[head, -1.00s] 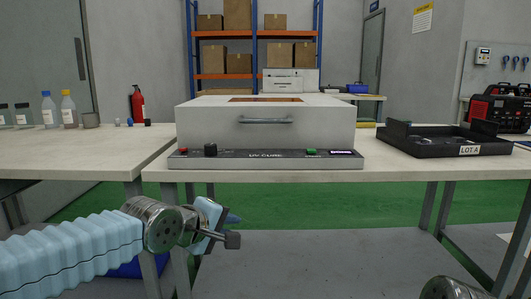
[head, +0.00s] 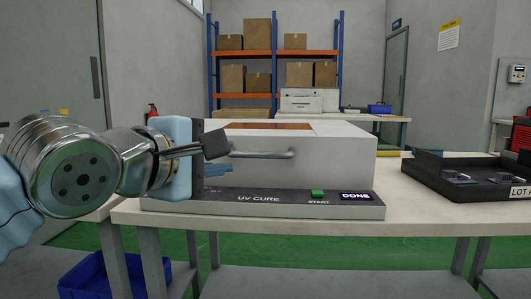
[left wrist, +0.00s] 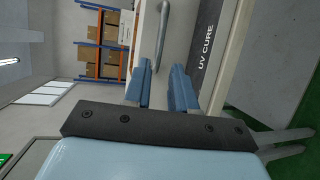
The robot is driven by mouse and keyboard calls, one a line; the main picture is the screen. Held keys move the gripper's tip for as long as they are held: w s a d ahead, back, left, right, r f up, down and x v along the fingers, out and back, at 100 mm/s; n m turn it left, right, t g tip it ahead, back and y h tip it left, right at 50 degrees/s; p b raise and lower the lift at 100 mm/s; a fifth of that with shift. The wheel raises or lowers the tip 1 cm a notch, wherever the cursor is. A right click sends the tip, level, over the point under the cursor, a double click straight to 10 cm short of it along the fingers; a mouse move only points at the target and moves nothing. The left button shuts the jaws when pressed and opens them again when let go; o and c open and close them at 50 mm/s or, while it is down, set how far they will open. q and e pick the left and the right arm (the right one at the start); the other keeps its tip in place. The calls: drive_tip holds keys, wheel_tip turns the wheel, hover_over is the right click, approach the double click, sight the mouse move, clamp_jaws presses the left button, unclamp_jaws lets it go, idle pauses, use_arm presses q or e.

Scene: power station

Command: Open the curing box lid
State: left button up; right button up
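The white curing box (head: 335,158) stands on the bench with its lid shut. Its front carries a grey bar handle (head: 270,154); the base panel (head: 260,200) reads UV CURE, with a green START button (head: 317,193) and a display reading DONE (head: 355,196). My left gripper (head: 217,158) is in front of the box's left part, by the handle's left end, which it hides. In the left wrist view its blue fingers (left wrist: 162,88) are apart and empty, and the handle (left wrist: 162,35) shows beyond them, in line with the gap. I cannot tell any contact. My right gripper is out of view.
A black tray labelled LOT A (head: 475,180) stands right of the box on the same bench (head: 410,220). A blue bin (head: 112,275) is below at the left. Shelves with cartons (head: 275,75) stand far behind.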

sight(257, 155)
use_arm(q)
drive_tip(key=x, duration=1.2)
drive_tip(key=shift+w+d+f, duration=0.15)
drive_tip(key=shift+w, duration=0.15)
clamp_jaws()
